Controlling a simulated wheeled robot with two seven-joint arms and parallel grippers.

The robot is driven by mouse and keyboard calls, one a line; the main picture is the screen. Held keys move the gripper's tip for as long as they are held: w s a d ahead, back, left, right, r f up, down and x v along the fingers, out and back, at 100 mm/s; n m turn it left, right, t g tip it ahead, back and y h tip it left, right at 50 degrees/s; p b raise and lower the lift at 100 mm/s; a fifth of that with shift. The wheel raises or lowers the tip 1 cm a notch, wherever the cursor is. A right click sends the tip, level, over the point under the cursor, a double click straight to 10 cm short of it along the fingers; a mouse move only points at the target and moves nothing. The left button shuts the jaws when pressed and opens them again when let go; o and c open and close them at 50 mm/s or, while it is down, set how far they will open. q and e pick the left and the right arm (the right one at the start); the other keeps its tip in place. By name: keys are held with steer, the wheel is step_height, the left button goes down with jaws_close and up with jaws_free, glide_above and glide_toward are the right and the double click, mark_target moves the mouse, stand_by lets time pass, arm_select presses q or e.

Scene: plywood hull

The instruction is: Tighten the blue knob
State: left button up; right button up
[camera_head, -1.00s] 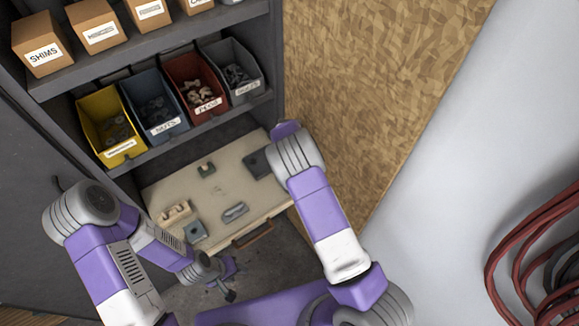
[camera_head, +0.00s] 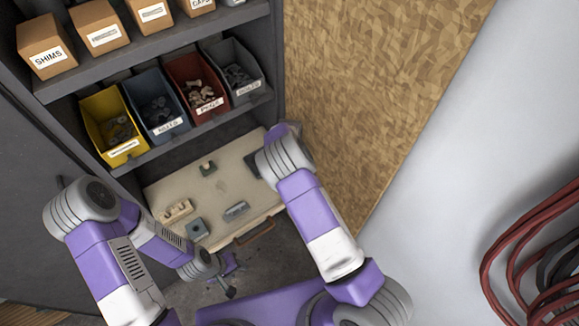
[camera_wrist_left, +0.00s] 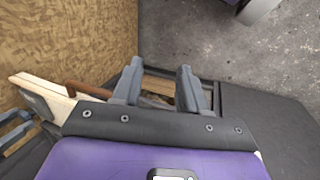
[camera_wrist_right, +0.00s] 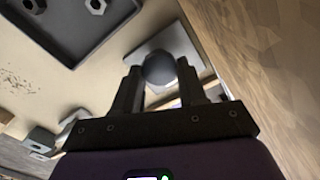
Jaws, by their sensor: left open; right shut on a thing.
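A dark, blue-grey round knob (camera_wrist_right: 158,69) shows in the right wrist view, in front of a pale grey plate (camera_wrist_right: 146,46). My right gripper (camera_wrist_right: 159,78) is shut on the knob, with one finger on each side. In the head view the right gripper and the knob are hidden behind my right arm. My left gripper (camera_head: 231,277) is low in the head view, below the front of the pull-out worktop. In the left wrist view the left gripper (camera_wrist_left: 160,72) has its fingers apart with nothing held between them.
The beige worktop (camera_head: 222,191) carries a wooden block (camera_head: 177,211), a grey block (camera_head: 197,229), a grey part (camera_head: 236,211) and a small bracket (camera_head: 208,168). A dark tray (camera_wrist_right: 98,45) with nuts lies near the knob. A chipboard wall (camera_head: 350,110) stands close on the right.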

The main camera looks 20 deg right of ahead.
steer(key=shift+w+r+m, duration=0.2)
steer(key=shift+r+m, duration=0.05)
steer(key=shift+m, duration=0.15)
steer(key=o, duration=0.8)
steer(key=shift+c, duration=0.2)
steer(key=shift+o, duration=1.1)
steer(key=shift+s, duration=0.1)
steer(key=shift+o, duration=0.4)
steer(key=shift+f, duration=0.1)
step_height(320, 180, up, 8)
steer(key=shift+f+p, duration=0.2)
steer(key=shift+p, duration=0.2)
